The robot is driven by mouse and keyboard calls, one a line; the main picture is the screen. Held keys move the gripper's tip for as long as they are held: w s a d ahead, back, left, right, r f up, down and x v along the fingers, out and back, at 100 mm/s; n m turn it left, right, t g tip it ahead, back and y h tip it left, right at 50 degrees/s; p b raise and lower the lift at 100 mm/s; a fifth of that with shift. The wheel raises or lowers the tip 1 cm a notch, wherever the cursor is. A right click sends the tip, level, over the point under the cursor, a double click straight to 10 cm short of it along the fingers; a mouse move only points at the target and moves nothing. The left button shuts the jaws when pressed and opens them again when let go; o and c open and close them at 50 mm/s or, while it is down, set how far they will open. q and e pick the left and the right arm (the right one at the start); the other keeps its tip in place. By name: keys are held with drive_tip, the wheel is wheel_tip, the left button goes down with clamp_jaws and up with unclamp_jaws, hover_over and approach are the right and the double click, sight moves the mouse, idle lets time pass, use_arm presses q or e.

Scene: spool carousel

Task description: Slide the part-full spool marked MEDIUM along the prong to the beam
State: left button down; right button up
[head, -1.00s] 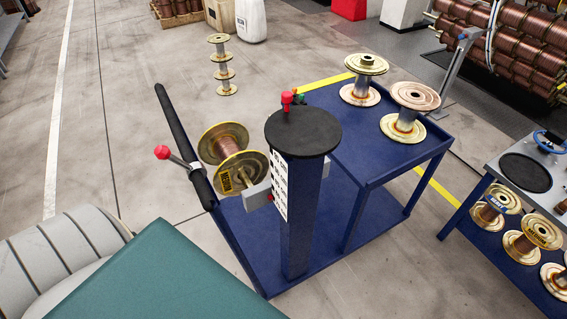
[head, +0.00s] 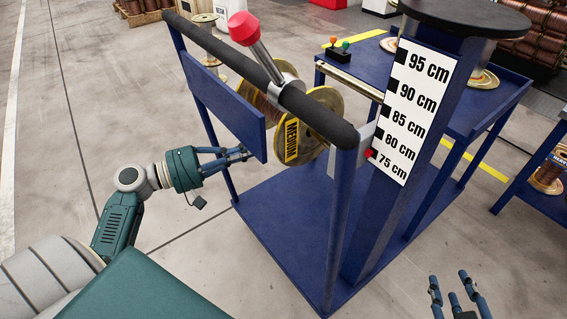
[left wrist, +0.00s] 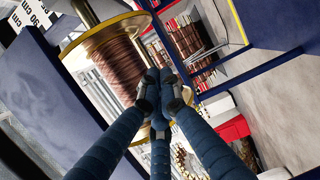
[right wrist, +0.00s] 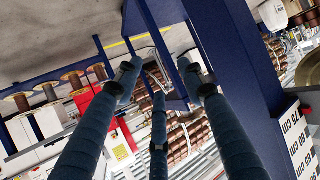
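The MEDIUM spool (head: 291,143) has gold flanges and a part-full copper winding. It hangs beside the post, partly hidden by the black handlebar and blue panel. In the left wrist view its copper winding (left wrist: 117,62) shows just beyond the fingers. My left gripper (head: 247,154) is left of the spool, by the blue panel's lower edge. Its fingers are drawn together with nothing seen between them; contact with the spool cannot be told. My right gripper (head: 459,287) is open and empty at lower right.
A black handlebar (head: 212,50) with a red-knobbed lever (head: 244,30) crosses in front of the spool. The blue panel (head: 226,104) hangs below it. The post carries a height scale (head: 414,110). A blue table (head: 355,72) stands behind. Floor at left is clear.

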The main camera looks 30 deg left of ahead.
sight(308, 160)
use_arm(q)
drive_tip(key=shift+w+d+b, duration=0.15)
drive_tip(key=shift+w+d, duration=0.9)
drive_tip(key=shift+d, duration=0.5)
drive_tip(key=shift+w+d+b, duration=0.1)
drive_tip(key=shift+w+d, duration=0.9)
drive_tip(key=shift+d, duration=0.6)
drive_tip(key=shift+w+d+b, duration=0.15)
drive_tip(key=shift+w+d, duration=0.9)
drive_tip(key=shift+d, duration=0.5)
use_arm(e)
drive_tip(key=shift+w+a+r+t+y, duration=0.15)
drive_tip(key=shift+w+a+r+t, duration=0.2)
drive_tip(key=shift+r, duration=0.5)
drive_tip(key=shift+w+a+r+t+y, duration=0.15)
drive_tip(key=shift+w+r+t, duration=0.35)
drive_tip(key=shift+r, duration=0.4)
drive_tip(key=shift+w+a+r+t+y, duration=0.1)
drive_tip(key=shift+w+a+r+t, duration=0.25)
drive_tip(key=shift+r, duration=0.5)
drive_tip(key=shift+d, duration=0.15)
